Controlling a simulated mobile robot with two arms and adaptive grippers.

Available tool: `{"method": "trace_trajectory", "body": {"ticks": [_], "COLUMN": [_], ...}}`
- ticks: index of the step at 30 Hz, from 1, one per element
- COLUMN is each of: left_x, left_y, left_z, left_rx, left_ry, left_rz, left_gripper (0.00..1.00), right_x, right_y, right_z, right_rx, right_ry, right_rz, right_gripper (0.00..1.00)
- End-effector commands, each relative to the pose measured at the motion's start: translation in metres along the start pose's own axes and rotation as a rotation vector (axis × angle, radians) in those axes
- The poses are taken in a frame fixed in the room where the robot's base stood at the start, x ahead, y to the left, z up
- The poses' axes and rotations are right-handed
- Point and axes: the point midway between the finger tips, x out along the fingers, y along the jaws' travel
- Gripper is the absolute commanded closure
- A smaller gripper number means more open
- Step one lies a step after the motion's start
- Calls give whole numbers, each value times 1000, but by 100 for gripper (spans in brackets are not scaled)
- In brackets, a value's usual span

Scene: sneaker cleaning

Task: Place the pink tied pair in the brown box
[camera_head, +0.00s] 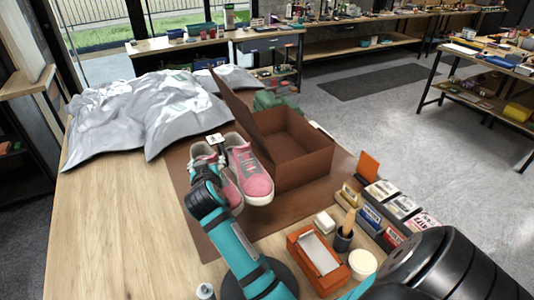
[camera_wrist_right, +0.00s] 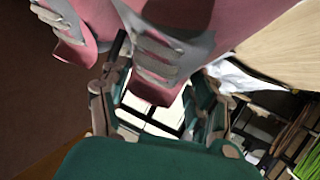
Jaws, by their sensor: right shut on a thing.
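The pink sneaker pair (camera_head: 252,178) has grey laces and pale soles, with a small white tag near its top. It is left of the brown box, over the brown mat, in the head view. My right gripper (camera_head: 204,168) is shut on the pair at its left side; the shoes partly hide the fingers. In the right wrist view the fingers (camera_wrist_right: 163,72) are on either side of a pink and grey shoe part. The brown box (camera_head: 308,162) is open and looks empty, with its lid (camera_head: 238,112) raised on the left. My left gripper is not in view.
A brown mat (camera_head: 206,234) lies under the box. An orange tray (camera_head: 318,262), a brush cup (camera_head: 343,240), a white jar (camera_head: 362,264) and small boxes (camera_head: 400,206) stand at the front right. The left front table is clear.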

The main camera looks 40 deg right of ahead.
Motion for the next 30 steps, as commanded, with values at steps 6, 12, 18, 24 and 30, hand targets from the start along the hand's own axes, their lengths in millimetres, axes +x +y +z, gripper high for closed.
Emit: {"method": "trace_trajectory", "body": {"ticks": [6, 12, 18, 24, 30], "left_x": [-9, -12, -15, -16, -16], "left_y": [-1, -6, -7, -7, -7], "left_z": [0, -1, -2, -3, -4], "left_rx": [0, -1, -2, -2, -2], "left_ry": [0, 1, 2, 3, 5], "left_rz": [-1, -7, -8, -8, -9], "left_gripper": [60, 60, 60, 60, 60], "right_x": [14, 23, 30, 37, 37], "right_y": [-6, -10, -14, -18, -18], "right_z": [28, 50, 72, 87, 88], "right_rx": [1, 3, 0, 3, 4], "right_ry": [-3, 1, -2, 2, 2], "right_rz": [7, 7, 5, 5, 5], "right_gripper": [96, 96, 96, 96, 96]}}
